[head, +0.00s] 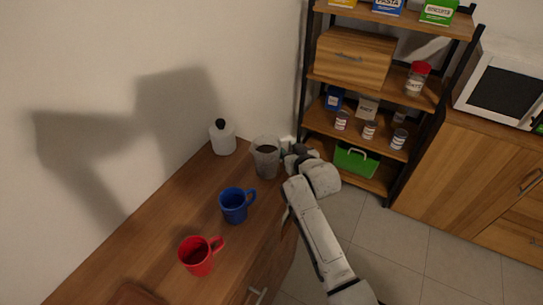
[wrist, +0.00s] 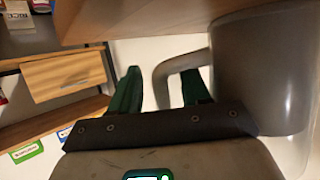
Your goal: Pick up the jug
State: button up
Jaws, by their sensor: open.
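The jug (head: 266,160) is a grey vessel with a dark inside, upright near the far right edge of the wooden counter in the head view. In the wrist view its large grey body (wrist: 268,70) fills the right side, and its handle (wrist: 163,80) reaches left toward the fingers. My gripper (wrist: 162,90) is open, with two green fingers. The handle appears between them, the right finger showing within the handle's loop and the left finger outside it. Whether either finger touches the handle is unclear. In the head view my gripper (head: 289,150) is beside the jug's right side, mostly hidden.
A white canister with a black knob (head: 222,138) stands behind left of the jug. A blue mug (head: 234,206) and a red mug (head: 199,257) stand nearer on the counter (head: 160,215). A wooden shelf unit (head: 358,60) with spice jars and boxes stands behind my arm.

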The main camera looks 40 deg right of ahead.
grip_shut()
dwell(0.3)
jog(key=shift+r, duration=0.1)
